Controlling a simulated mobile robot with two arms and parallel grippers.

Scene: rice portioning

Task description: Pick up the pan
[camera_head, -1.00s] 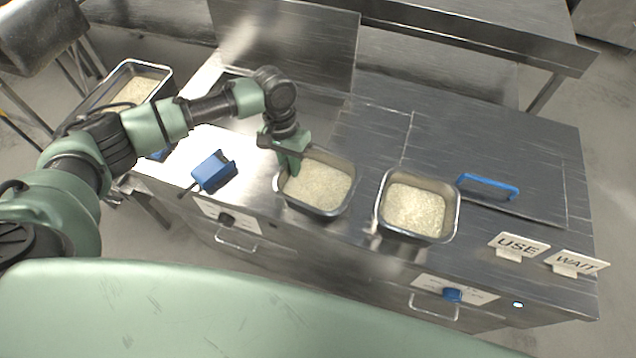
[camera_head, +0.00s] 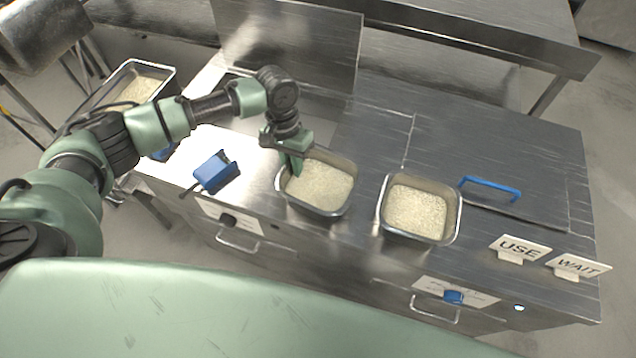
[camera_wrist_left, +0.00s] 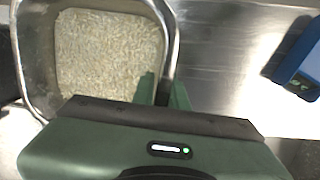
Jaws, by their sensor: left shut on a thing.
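A steel pan of rice (camera_head: 347,199) sits on the metal counter in the head view. A second rice pan (camera_head: 453,222) stands to its right. My left gripper (camera_head: 293,168) reaches down at the left rim of the first pan and is shut on that rim. In the left wrist view the gripper fingers (camera_wrist_left: 160,90) straddle the wall of the pan (camera_wrist_left: 172,35), with rice inside it. The pan looks level; I cannot tell whether it touches the counter. My right gripper is not in view.
A blue device (camera_head: 214,170) lies left of the gripper, also in the left wrist view (camera_wrist_left: 299,62). Another rice pan (camera_head: 165,70) is at the far left. USE (camera_head: 519,248) and WAIT (camera_head: 577,267) signs stand at right, near a blue-handled lid (camera_head: 490,186).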

